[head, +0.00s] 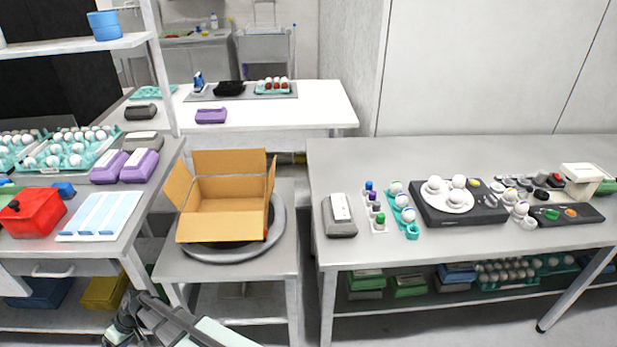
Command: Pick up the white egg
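Several white eggs are in view, and I cannot tell which one the task names. On the right table, white eggs (401,200) sit in a narrow teal holder (412,232). More white eggs (434,184) rest on a round white plate on a black device (487,214). At the left, many white eggs (75,160) sit in teal trays (47,171) on the bench. My gripper (124,322) is low at the bottom left, in front of the stand with the box and far from the eggs. Its fingers are too small and overlapped to read.
An open cardboard box (224,222) stands on a grey stand in the middle. A red box (31,213) and purple cartons (139,165) are on the left bench. A grey carton (339,216) stands at the right table's left end. The right table's back strip is clear.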

